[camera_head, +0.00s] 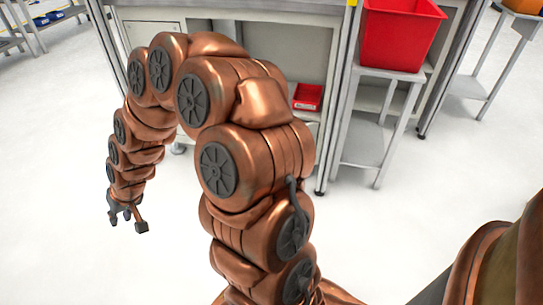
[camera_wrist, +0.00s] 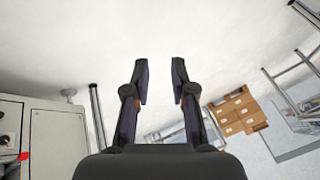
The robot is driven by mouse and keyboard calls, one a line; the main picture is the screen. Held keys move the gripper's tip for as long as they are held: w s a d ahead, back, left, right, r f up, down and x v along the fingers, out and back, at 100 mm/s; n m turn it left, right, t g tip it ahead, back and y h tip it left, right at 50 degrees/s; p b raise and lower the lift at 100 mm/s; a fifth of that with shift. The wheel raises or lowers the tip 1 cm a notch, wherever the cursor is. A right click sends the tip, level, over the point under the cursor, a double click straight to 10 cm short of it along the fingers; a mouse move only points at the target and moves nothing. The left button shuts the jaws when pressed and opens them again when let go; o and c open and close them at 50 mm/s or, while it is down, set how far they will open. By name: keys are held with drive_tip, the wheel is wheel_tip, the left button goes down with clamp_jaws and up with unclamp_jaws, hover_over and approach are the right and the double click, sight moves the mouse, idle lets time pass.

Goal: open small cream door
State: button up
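A cream door panel (camera_head: 140,33) shows on the front of the workbench at upper left in the head view. It looks shut, and my arm hides its lower part. A pale cabinet panel (camera_wrist: 58,142) stands at lower left in the wrist view; I cannot tell if it is the same door. My gripper (camera_head: 127,219) hangs low over the floor, in front of the workbench and apart from it. In the wrist view my gripper (camera_wrist: 160,82) has its two fingers spread with nothing between them.
A red bin (camera_head: 400,35) stands on a grey side table (camera_head: 362,148) at right. A small red tray (camera_head: 308,97) sits in the workbench's open bay. Cardboard boxes (camera_wrist: 238,112) show in the wrist view. White floor (camera_head: 60,130) is clear around my gripper.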

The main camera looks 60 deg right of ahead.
drive_tip(key=w+d+f+m+t+h, duration=0.25)
drive_tip(key=w+d+f, duration=0.25)
drive_tip(key=w+d, duration=0.3)
drive_tip(key=w+d+f+m+t+h, duration=0.2)
drive_tip(key=w+d+f+m+h, duration=0.15)
drive_tip(key=w+d+f, duration=0.45)
drive_tip(key=s+d+f+m+h, duration=0.2)
drive_tip(key=s+d, duration=0.1)
drive_tip(key=d, duration=0.5)
drive_tip(key=s+d+f+m+h, duration=0.1)
drive_tip(key=s+d+f+h, duration=0.15)
drive_tip(key=d, duration=0.55)
drive_tip(key=s+d+f+m+g+h, duration=0.2)
drive_tip(key=s+d+h, duration=0.3)
drive_tip(key=s+d, duration=0.5)
drive_tip(key=s+d+f+m+g+h, duration=0.15)
drive_tip(key=s+d+h, duration=0.35)
drive_tip(key=s+d, duration=0.5)
drive_tip(key=shift+n+g, duration=0.25)
drive_tip(key=shift+g, duration=0.15)
drive_tip(key=b+x, duration=0.3)
drive_tip(key=x, duration=0.4)
drive_tip(key=shift+s+d+f, duration=0.15)
drive_tip(key=shift+d+f, duration=0.05)
drive_tip(key=shift+d, duration=0.1)
